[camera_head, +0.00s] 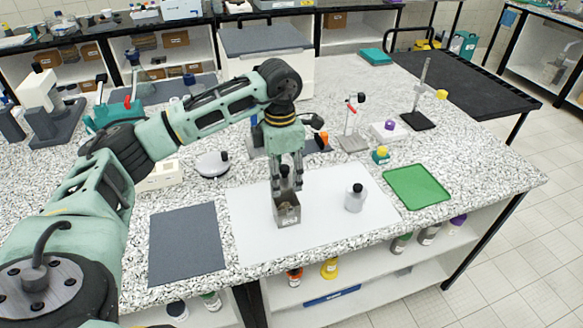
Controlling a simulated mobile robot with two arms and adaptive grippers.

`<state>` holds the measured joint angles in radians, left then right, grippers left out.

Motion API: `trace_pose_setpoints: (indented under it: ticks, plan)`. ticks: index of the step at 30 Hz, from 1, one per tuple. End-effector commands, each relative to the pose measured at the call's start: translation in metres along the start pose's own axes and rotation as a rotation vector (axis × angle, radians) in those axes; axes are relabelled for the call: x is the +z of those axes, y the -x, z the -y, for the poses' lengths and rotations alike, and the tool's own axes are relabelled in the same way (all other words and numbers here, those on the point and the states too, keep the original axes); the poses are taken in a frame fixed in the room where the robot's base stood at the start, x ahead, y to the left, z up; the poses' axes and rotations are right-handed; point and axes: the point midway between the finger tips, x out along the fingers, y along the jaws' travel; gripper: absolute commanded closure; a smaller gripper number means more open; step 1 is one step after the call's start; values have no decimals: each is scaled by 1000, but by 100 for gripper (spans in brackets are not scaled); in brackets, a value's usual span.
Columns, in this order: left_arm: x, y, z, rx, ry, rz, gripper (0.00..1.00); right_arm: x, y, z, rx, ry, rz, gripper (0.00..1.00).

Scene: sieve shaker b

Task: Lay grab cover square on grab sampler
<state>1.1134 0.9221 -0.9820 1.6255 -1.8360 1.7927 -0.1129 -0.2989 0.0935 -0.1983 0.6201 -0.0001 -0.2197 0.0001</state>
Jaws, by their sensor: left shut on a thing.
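The grab sampler (288,214) is a small grey-brown metal box standing on the white mat, left of its middle. My left gripper (285,184) points straight down directly over the box. It is shut on the grab cover (285,171), of which a dark knob shows between the fingers. The cover's plate is hard to make out against the box's top. I cannot tell whether it touches the rim or how square it sits. My right gripper is not in view.
The white mat (248,232) also holds a grey black-capped bottle (355,200) to the right. A dark grey mat (186,246) lies left and a green tray (417,187) lies right. A white dish (212,165) and a stand (419,100) are farther back.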

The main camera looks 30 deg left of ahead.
Motion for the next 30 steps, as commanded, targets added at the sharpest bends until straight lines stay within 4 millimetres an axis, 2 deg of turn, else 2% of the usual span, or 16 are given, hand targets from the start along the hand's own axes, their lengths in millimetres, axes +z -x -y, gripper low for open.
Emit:
trace_pose_setpoints:
  ticks: [8,15,30]
  plan:
    - [0,-25,0,0,-1,-2,77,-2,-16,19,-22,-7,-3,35]
    - [0,-49,0,0,-1,-1,77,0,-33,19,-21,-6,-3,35]
    - [1,-54,0,0,-2,0,77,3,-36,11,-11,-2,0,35]
